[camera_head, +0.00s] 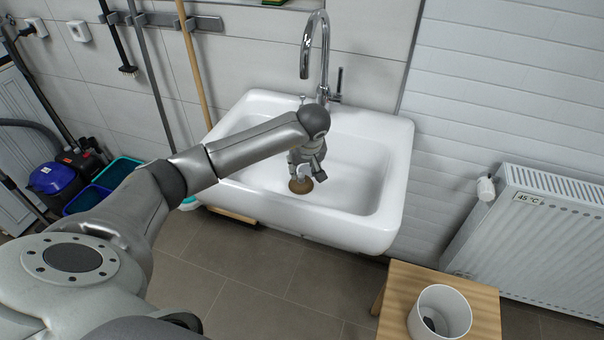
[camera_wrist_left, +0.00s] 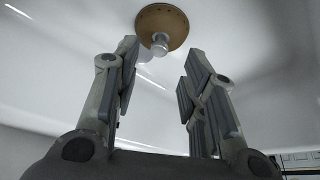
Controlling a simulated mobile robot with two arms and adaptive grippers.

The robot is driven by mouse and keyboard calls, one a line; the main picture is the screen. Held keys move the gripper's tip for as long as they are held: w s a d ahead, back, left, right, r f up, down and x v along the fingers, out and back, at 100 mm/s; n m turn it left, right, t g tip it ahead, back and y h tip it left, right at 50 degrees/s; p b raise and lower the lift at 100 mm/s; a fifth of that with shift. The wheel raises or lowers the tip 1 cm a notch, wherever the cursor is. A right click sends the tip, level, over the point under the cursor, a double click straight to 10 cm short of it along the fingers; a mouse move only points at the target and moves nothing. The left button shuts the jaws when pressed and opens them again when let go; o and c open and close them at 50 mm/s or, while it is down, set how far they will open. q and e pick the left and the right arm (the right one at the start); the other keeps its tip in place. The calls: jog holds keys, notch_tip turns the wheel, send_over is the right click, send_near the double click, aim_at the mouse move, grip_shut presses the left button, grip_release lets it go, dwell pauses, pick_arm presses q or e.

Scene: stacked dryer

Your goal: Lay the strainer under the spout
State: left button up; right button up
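The strainer, a brown round disc (camera_head: 300,187) with a pale metallic knob, is inside the white sink (camera_head: 396,150), towards its front middle. It shows whole at the top of the left wrist view (camera_wrist_left: 150,15), with its knob facing my gripper. My left gripper (camera_head: 305,168) is over the basin, close to the strainer. In the left wrist view its two fingers (camera_wrist_left: 161,56) are apart, with nothing held between them; the knob appears just beyond their tips. The curved chrome spout (camera_head: 305,62) stands at the back of the sink. My right gripper is not in view.
A wooden stool (camera_head: 391,294) with a white bucket (camera_head: 443,310) stands at the front right. A radiator (camera_head: 540,230) is on the right wall. Broom handles (camera_head: 193,62) hang behind my left arm. Blue and green bins (camera_head: 88,198) stand at left.

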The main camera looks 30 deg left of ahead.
pick_arm(q)
jog(key=v, duration=0.6)
jog(key=shift+b, duration=0.3)
